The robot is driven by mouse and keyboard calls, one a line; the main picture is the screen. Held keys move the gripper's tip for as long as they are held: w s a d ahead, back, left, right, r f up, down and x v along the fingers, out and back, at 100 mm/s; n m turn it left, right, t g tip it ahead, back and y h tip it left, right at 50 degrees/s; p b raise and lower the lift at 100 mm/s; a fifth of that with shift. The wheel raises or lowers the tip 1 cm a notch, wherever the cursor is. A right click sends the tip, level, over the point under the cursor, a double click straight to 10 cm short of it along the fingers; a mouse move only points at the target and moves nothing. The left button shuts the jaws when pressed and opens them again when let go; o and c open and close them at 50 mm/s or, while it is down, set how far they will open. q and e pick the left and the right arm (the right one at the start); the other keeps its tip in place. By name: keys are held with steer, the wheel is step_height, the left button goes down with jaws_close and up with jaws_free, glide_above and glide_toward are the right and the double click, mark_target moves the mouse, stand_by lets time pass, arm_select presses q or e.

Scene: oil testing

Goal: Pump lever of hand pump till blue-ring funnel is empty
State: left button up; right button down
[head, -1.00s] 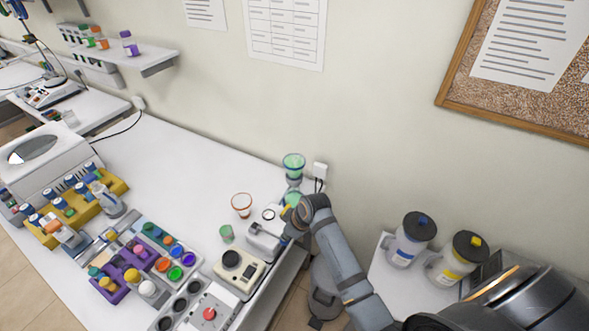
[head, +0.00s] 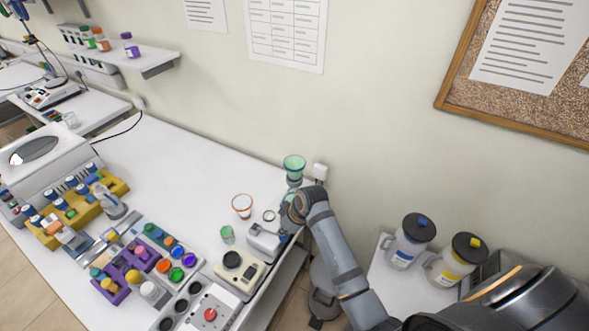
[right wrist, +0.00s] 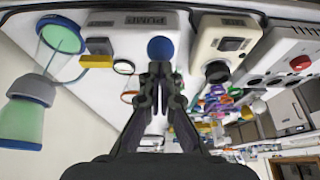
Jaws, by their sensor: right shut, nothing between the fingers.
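The hand pump (head: 265,236) stands at the right end of the bench. In the right wrist view, which is upside down, its body (right wrist: 113,20) reads "PUMP" and its lever ends in a blue knob (right wrist: 160,47). My right gripper (right wrist: 160,72) is shut and empty, its tips close by the knob; contact cannot be told. The blue-ring funnel (right wrist: 22,122) sits on a conical flask (right wrist: 64,38), and both show green liquid. In the head view the funnel (head: 294,163) stands behind my right gripper (head: 286,222), whose wrist hides most of the flask. My left gripper is not in view.
An orange-rimmed cup (head: 242,203), a green cup (head: 227,234) and a cream device with a black knob (head: 238,268) stand left of the pump. A small white table with two jugs (head: 411,240) is at the right. The bench middle is clear.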

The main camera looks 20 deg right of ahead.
steer(key=shift+w+a+r, duration=0.1)
steer(key=shift+w+r, duration=0.05)
steer(key=shift+r, duration=0.55)
steer(key=shift+w+a+r, duration=0.1)
steer(key=shift+w+r, duration=0.05)
steer(key=shift+r, duration=0.55)
steer(key=shift+w+a+r, duration=0.1)
steer(key=shift+w+r, duration=0.05)
steer(key=shift+r, duration=0.55)
steer(key=shift+f, duration=0.15)
